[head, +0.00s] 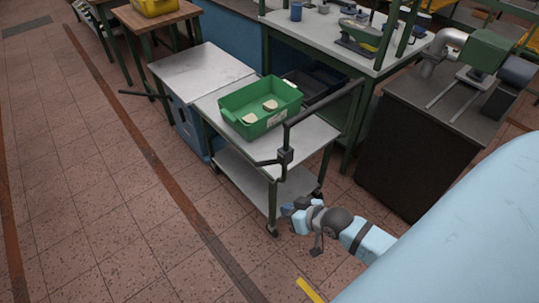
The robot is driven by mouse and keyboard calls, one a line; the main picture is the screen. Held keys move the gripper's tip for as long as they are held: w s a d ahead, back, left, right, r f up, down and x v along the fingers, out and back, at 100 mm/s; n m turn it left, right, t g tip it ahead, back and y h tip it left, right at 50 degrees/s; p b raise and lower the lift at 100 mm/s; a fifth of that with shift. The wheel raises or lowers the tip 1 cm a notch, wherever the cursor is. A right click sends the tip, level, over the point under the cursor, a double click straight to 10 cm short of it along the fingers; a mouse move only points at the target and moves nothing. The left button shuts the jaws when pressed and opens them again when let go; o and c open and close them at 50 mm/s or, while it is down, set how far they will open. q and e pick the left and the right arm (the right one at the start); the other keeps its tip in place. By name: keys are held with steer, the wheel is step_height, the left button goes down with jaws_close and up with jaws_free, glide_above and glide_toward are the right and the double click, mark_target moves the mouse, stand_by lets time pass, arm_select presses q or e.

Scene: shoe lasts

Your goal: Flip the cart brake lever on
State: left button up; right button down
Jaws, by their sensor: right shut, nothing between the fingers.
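The cart (240,175) is a grey two-shelf trolley with green legs and a dark push handle (326,105) at its right end. A dark clamp sits on the handle's near upright, and a short dark lever (268,162) sticks out from it to the left, roughly level; it looks like the brake lever. My right gripper (287,209) is shut and empty, in front of the cart's near right leg in the picture, below the lever and apart from it. Its fingertips are small and hard to make out. My left gripper is out of view.
A green bin (261,106) with pale shoe lasts stands on the cart's top. A grey-topped blue cabinet (203,72) is to its left. A workbench (345,42) and a dark machine stand (420,130) are behind and right.

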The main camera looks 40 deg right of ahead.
mark_target(269, 163)
arm_select(q)
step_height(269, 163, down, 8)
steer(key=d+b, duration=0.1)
steer(key=b, duration=0.6)
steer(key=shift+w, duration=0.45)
arm_select(e)
steer(key=w+d+r+m+y, duration=0.1)
steer(key=w+d+r, duration=0.2)
steer(key=w+d, duration=0.2)
steer(key=w+d+r+m, duration=0.1)
steer(key=w+d+r, duration=0.3)
steer(key=d, duration=0.3)
steer(key=shift+w+d+r+m+y, duration=0.25)
steer(key=shift+w+d+m+y, duration=0.05)
steer(key=shift+w+m+y, duration=0.15)
steer(key=shift+w+f, duration=0.1)
